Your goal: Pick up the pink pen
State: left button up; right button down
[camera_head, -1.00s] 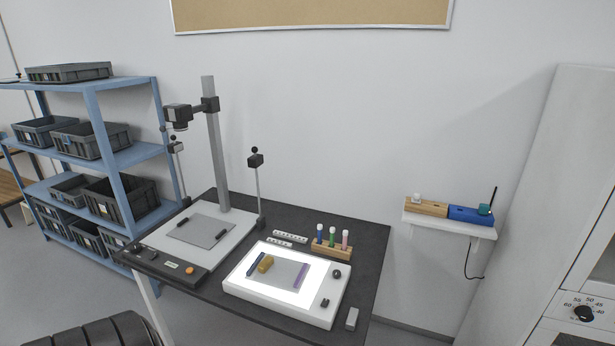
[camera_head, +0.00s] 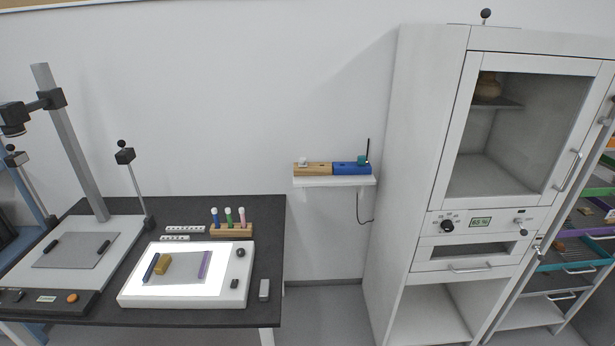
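The pink pen (camera_head: 242,216) stands upright in a small wooden block holder (camera_head: 231,231) on the dark table. It is the rightmost of three pens, beside a green pen (camera_head: 228,217) and a blue pen (camera_head: 214,217). The holder sits behind the lit white light panel (camera_head: 130,289). Neither of my grippers shows in the view.
The dark table (camera_head: 265,215) also bears a copy stand (camera_head: 72,150) with a camera at the left. A small wall shelf (camera_head: 335,182) holds a wooden block and a blue block. A tall white cabinet (camera_head: 415,150) stands at the right. Floor shows between table and cabinet.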

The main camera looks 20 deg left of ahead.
aim_at(241, 209)
jog(key=u, duration=0.7)
jog(key=i, duration=0.8)
jog(key=u, duration=0.5)
